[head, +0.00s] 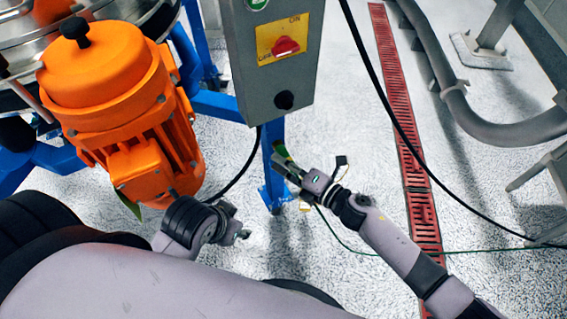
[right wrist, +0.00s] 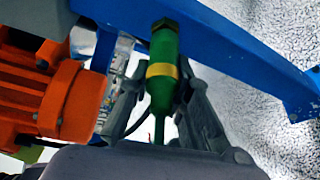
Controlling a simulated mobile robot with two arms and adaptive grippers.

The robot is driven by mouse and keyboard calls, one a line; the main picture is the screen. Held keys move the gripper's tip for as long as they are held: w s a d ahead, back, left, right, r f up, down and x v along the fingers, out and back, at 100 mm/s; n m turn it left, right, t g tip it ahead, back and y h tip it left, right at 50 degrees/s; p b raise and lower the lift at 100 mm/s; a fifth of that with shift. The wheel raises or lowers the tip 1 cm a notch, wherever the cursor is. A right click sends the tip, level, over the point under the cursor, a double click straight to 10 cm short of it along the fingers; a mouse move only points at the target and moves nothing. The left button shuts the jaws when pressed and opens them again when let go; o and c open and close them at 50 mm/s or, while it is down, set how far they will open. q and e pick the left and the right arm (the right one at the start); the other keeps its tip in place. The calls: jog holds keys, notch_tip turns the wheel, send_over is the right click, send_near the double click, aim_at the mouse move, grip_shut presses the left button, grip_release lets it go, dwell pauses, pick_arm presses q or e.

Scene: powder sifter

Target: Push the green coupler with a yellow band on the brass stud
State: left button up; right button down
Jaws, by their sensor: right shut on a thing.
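The green coupler with a yellow band (right wrist: 163,80) stands between the fingers of my right gripper (right wrist: 160,108) in the right wrist view. Its far end is a dark hex-shaped collar near the blue beam. In the head view the coupler (head: 281,151) is a small green piece at the tip of my right gripper (head: 287,167), which is shut on it below the grey control box. I cannot make out the brass stud in either view. My left gripper (head: 238,231) is low at the centre left, apart from the coupler; its fingers are too small to read.
An orange motor (head: 118,95) hangs at the left, with blue frame legs (head: 270,165) behind my right gripper. The grey control box (head: 270,75) is above. A thin green line (head: 375,253) trails right across the floor. A red floor drain (head: 405,125) and black cable lie right.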

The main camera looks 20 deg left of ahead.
jog(key=shift+w+a, duration=0.15)
jog(key=c, duration=1.4)
grip_release()
jog(key=v, duration=1.2)
